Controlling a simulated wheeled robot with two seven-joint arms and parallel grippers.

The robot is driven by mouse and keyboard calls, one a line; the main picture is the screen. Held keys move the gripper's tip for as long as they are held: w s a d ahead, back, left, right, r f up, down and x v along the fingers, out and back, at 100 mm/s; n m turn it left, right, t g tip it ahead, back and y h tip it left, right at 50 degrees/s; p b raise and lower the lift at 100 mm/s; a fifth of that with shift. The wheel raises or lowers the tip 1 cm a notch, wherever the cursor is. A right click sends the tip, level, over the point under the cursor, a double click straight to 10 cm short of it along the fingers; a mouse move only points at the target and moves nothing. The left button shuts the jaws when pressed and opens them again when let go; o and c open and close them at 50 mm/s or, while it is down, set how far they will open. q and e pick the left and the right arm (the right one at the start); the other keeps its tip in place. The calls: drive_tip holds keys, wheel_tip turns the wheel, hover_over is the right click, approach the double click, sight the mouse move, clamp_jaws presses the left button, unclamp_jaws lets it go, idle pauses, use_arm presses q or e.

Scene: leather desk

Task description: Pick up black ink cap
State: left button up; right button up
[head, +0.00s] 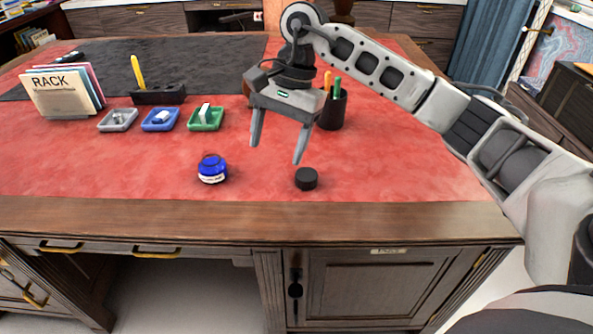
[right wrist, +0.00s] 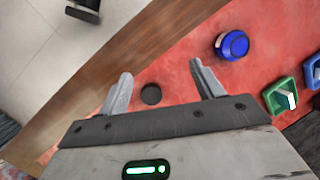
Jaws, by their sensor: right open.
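The black ink cap (head: 306,179) lies flat on the red leather top near the desk's front edge, right of the blue ink bottle (head: 212,169). My right gripper (head: 275,154) is open and empty, its fingers pointing down above the desk, up and left of the cap in the head view. In the right wrist view the cap (right wrist: 151,94) shows between the two open fingers (right wrist: 163,85), apart from them. The ink bottle also shows in the right wrist view (right wrist: 232,45), beyond the right finger. My left gripper is not in view.
A pen cup (head: 332,110) stands behind my right gripper. A green tray (head: 206,118), a blue tray (head: 161,120) and a grey tray (head: 117,120) sit left of it. Folders (head: 62,92) stand far left. The leather around the cap is clear.

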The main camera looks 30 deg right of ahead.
drive_tip(key=w+d+r+h, duration=0.2)
drive_tip(key=d+r+h, duration=0.15)
drive_tip(key=d, duration=0.45)
hover_over(306, 174)
drive_tip(key=f, duration=0.6)
drive_tip(key=d+f, duration=0.1)
drive_tip(key=f, duration=0.2)
drive_tip(key=shift+a+f, duration=0.2)
drive_tip(key=shift+f, duration=1.35)
drive_tip(key=shift+a+f, duration=0.2)
drive_tip(key=shift+f, duration=1.35)
drive_tip(key=c, duration=1)
